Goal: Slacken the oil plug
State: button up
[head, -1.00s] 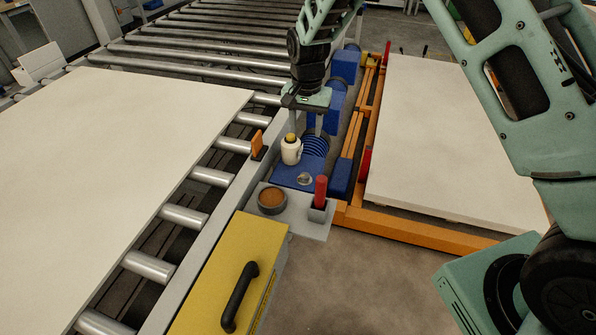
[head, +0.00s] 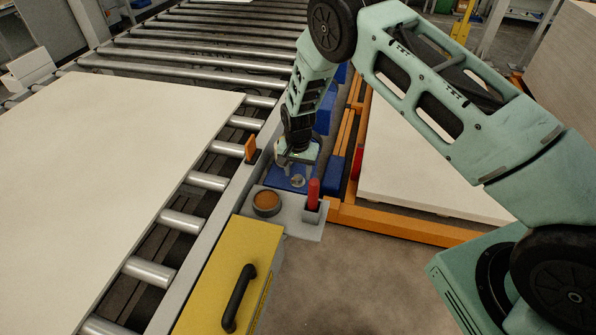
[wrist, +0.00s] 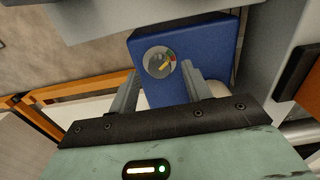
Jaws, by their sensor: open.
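I cannot clearly make out an oil plug now. The white pot with a yellow top, seen earlier on the blue unit (head: 283,183), is largely hidden by my gripper (head: 296,170) in the head view. My gripper points down over the blue unit, just behind a small round gauge (head: 298,181). In the wrist view the open fingers (wrist: 160,73) have the blue block (wrist: 215,52) beyond them, and the gauge (wrist: 159,62) with coloured marks appears between their tips. A pale rounded surface (wrist: 217,89) shows partly behind the fingers. I see nothing gripped.
A red handle (head: 313,190) and a brown-filled round cup (head: 266,203) stand in front of the blue unit. A yellow box (head: 225,270) with a black handle is nearer. Rollers with a large pale board (head: 110,180) lie left; an orange frame (head: 400,222) lies right.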

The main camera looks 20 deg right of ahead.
jog(key=shift+f, duration=0.8)
jog(key=c, duration=1)
jog(key=shift+n, duration=0.3)
jog(key=n+b, duration=0.2)
jog(key=shift+f+b, duration=0.15)
jog(key=shift+b, duration=0.15)
jog(key=shift+n+b, duration=1.25)
jog(key=shift+n, duration=1.05)
jog(key=o, duration=1)
